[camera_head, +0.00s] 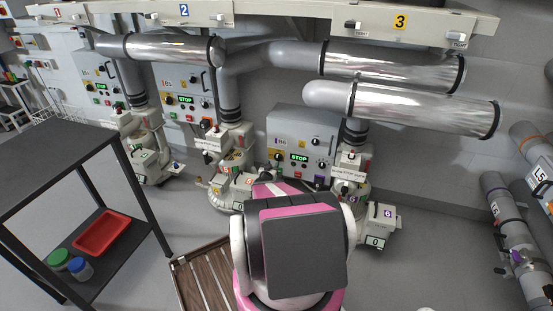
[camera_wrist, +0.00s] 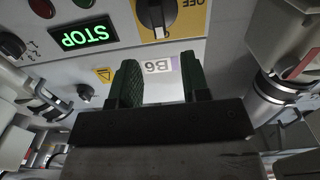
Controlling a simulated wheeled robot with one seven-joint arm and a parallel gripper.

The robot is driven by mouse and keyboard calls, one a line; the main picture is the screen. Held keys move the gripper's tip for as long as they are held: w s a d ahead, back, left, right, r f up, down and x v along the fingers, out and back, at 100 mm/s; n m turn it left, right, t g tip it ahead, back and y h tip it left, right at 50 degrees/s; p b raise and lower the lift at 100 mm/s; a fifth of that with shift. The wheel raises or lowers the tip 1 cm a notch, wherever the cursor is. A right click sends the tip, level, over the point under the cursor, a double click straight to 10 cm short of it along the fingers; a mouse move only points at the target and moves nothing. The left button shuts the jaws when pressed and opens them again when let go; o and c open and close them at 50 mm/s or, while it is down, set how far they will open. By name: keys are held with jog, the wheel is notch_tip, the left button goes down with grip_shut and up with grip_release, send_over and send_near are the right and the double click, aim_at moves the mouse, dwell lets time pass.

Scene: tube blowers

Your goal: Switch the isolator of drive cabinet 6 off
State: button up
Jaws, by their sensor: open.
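A grey drive cabinet (camera_head: 318,128) stands on the back wall in the head view, right of two similar ones, with a green lit STOP display. In the wrist view, turned upside down, a cabinet front fills the top. It carries a black rotary knob (camera_wrist: 155,14) on a yellow plate (camera_wrist: 186,22) marked OFF, a lit STOP display (camera_wrist: 89,33) and a label that seems to read B6 (camera_wrist: 157,67).
A dark shelf table (camera_head: 60,150) with a red tray (camera_head: 102,233) stands at left. Shiny pipes (camera_head: 410,108) run above the cabinet. A blower unit (camera_head: 380,222) marked 6 stands right of my arm. In the wrist view, machinery flanks my gripper on both sides.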

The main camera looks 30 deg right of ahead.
aim_at(277, 156)
jog(key=x, duration=0.7)
jog(key=shift+d+r, duration=0.1)
jog(key=shift+r, duration=0.1)
grip_shut()
